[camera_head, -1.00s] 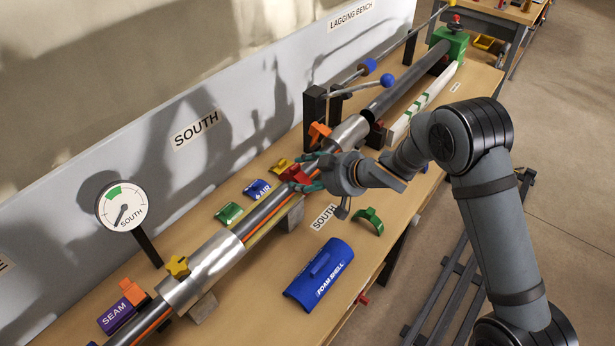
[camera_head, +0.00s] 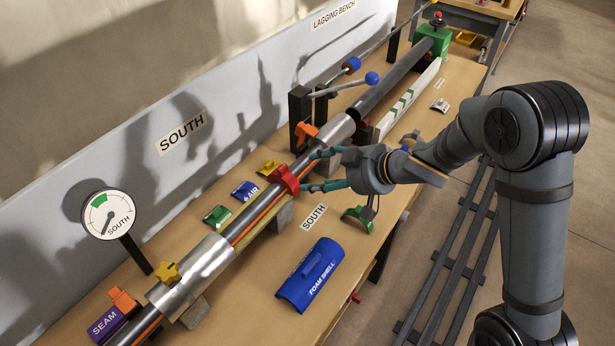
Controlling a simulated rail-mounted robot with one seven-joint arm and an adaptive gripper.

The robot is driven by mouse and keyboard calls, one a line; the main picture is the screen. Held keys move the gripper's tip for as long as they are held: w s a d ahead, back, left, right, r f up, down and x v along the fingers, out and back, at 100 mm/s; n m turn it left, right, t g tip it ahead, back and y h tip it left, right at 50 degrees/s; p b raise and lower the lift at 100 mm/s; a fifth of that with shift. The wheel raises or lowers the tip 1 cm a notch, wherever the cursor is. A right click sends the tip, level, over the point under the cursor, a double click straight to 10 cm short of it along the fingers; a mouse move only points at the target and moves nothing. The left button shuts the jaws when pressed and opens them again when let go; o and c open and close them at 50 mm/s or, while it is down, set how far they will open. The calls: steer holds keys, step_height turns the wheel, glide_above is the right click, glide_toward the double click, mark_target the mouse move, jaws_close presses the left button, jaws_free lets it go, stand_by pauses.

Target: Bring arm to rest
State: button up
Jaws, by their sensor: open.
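My gripper (camera_head: 317,171) is open, its teal fingers spread just to the right of a red clip (camera_head: 284,179) on the pipe (camera_head: 262,207). It holds nothing that I can see. The red clip sits around the pipe between two silver sleeves. My arm reaches in from the right side of the picture, bent at the elbow, above the bench's right edge.
The bench (camera_head: 240,307) carries a blue foam shell (camera_head: 310,276), a green clip (camera_head: 357,218) below my wrist, and several small coloured pieces left of the pipe. A gauge (camera_head: 108,214) stands at left. Lever arms (camera_head: 345,88) rise beyond. Floor at right is open, with rails.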

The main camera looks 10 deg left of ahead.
mark_target(292, 179)
steer(key=shift+s+d+r, duration=0.15)
steer(key=shift+d+r, duration=0.2)
steer(key=shift+d, duration=0.05)
steer(key=x, duration=1.1)
steer(key=shift+f, duration=0.2)
